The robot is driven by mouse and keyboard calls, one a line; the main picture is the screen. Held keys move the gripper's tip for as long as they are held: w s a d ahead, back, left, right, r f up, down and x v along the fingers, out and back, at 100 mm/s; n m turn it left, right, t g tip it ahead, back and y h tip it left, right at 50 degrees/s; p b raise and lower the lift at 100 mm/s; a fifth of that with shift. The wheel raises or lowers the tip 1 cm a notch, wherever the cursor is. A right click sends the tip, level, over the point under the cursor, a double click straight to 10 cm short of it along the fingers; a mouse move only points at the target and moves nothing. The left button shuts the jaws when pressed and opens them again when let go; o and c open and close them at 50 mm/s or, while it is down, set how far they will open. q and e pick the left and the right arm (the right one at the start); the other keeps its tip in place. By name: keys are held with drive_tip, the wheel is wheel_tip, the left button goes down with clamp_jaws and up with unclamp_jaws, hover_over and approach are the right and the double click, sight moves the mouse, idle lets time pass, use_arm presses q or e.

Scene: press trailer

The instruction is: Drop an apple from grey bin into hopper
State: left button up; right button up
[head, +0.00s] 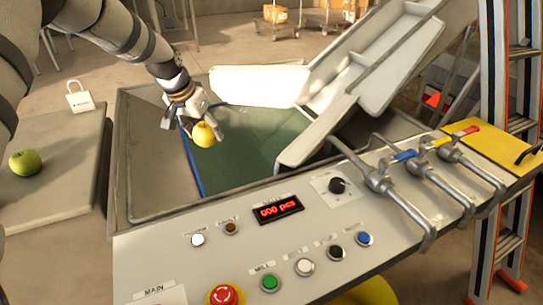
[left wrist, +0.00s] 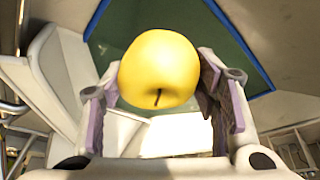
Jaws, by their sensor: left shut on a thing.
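My left gripper (head: 195,125) is shut on a yellow apple (head: 204,134) and holds it above the hopper (head: 160,187). In the left wrist view the apple (left wrist: 160,69) sits between the padded fingers, its stem facing the camera. The green floor of the hopper (head: 240,150) lies below the apple and also shows in the wrist view (left wrist: 226,42). A green apple (head: 25,162) rests on a grey surface at the left. I do not make out the grey bin. My right gripper is not in view.
A control panel with a red display (head: 278,209), buttons and a red knob (head: 225,296) runs along the hopper's front. A metal chute (head: 365,75) slopes into the hopper from the right. Pipes with valve handles (head: 404,155) stand at the right. A small white tag or bag (head: 80,100) is at the left.

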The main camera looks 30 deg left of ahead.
sight(207, 146)
use_arm(q)
wheel_tip(207, 146, down, 5)
drive_tip(key=shift+s+a+f+b, duration=0.1)
drive_tip(key=shift+s+f+b, duration=0.1)
drive_tip(key=shift+b, duration=0.5)
drive_tip(key=shift+w, duration=0.1)
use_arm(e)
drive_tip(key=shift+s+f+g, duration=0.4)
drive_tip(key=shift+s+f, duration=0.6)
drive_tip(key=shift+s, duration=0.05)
use_arm(q)
drive_tip(key=shift+r, duration=0.1)
drive_tip(key=o, duration=1.3)
drive_tip(key=shift+o, duration=0.2)
drive_tip(key=v, duration=1.2)
